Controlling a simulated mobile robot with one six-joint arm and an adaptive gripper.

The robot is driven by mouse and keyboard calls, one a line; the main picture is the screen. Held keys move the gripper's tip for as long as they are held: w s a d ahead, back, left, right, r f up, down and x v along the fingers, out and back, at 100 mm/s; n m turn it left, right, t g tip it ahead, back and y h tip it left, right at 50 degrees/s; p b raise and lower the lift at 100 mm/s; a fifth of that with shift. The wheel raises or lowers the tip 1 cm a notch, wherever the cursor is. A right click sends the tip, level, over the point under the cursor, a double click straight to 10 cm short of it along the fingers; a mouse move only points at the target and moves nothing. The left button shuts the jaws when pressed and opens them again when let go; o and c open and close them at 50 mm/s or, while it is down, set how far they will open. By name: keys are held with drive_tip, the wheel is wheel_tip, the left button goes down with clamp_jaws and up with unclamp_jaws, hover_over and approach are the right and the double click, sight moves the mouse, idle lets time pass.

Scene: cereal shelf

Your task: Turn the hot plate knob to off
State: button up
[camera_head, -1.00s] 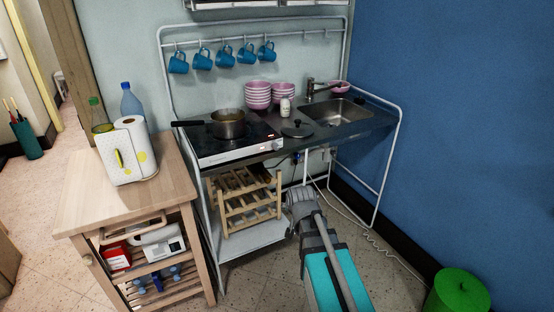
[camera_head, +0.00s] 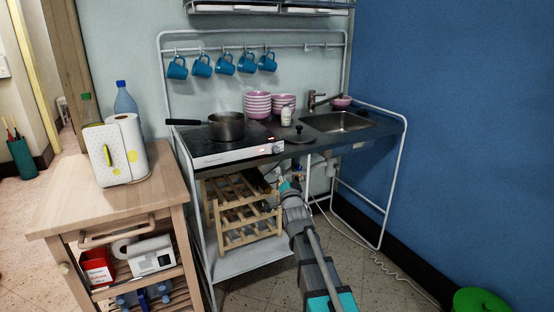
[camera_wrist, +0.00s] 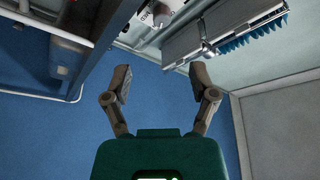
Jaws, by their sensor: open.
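The hot plate (camera_head: 210,158) sits on the left of the counter, with a white front panel. A small light-coloured spot at the panel's right end may be the knob (camera_head: 277,148); its setting is too small to read. A pot (camera_head: 227,126) stands on the plate with its handle pointing left. My gripper (camera_head: 262,180) is below and in front of the panel's right end, apart from it and partly hidden by my arm. In the wrist view my gripper (camera_wrist: 160,85) has its two fingers spread wide with nothing between them. I cannot make out the knob there.
A wooden rack (camera_head: 245,222) stands under the counter close to my gripper. A wooden cart (camera_head: 115,190) with a paper towel box stands at the left. A green bin (camera_head: 480,301) is at lower right.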

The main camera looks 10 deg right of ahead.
sight(277, 151)
drive_tip(key=shift+r, duration=0.1)
drive_tip(key=shift+w, duration=0.1)
idle(0.3)
drive_tip(key=p+x, duration=0.3)
drive_tip(key=x, duration=1)
drive_tip(key=shift+w+r+p, duration=0.2)
drive_tip(key=shift+w+p, duration=0.05)
drive_tip(key=shift+p, duration=0.05)
clamp_jaws()
